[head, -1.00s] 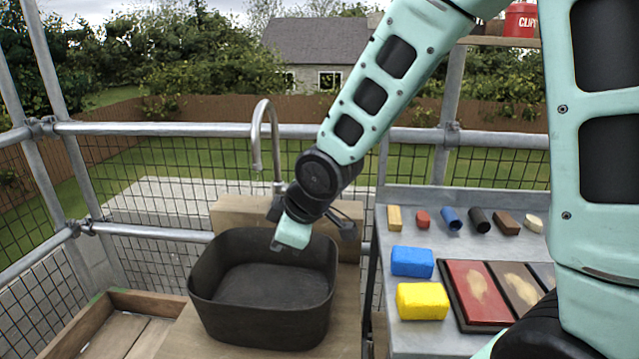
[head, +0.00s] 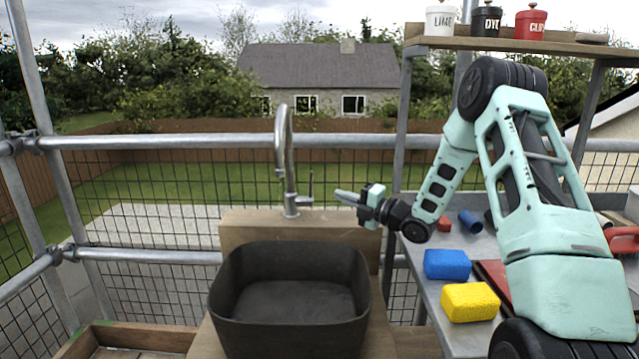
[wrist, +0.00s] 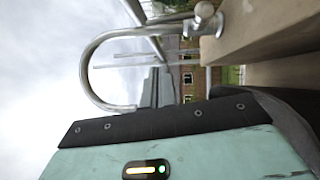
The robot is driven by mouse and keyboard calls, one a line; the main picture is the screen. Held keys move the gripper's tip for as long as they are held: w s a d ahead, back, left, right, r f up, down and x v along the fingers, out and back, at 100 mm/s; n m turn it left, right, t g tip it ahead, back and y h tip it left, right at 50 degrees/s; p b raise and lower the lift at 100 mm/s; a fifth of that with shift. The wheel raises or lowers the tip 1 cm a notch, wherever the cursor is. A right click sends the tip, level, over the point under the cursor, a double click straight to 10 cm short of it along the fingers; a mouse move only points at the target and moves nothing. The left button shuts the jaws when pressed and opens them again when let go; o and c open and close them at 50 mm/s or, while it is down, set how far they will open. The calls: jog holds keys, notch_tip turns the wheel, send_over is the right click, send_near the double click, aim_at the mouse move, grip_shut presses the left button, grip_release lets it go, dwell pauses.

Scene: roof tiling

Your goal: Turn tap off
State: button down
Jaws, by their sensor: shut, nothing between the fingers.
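The metal tap (head: 285,165) stands upright on a wooden block behind the dark basin (head: 225,308). Its tall spout curves over the basin, and a short thin lever (head: 311,188) rises at its right side. I see no water stream. My gripper (head: 340,196) is shut and empty, pointing left, with its tips a little right of the lever; I cannot tell the exact gap. In the wrist view the tap (wrist: 92,65) appears sideways, and my gripper (wrist: 158,86) reaches out in front of its arch.
The wooden block (head: 240,230) lies under my gripper. A grey bench (head: 420,285) at right carries a blue sponge (head: 447,265), a yellow sponge (head: 470,301) and coloured pieces. Metal rails (head: 130,142) and mesh run behind. A shelf (head: 505,43) with several pots stands at upper right.

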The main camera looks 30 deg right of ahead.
aim_at(310, 188)
jog(key=w+a+r+p, duration=0.1)
jog(key=w, duration=0.9)
jog(key=shift+w, duration=0.15)
jog(key=shift+a, duration=0.1)
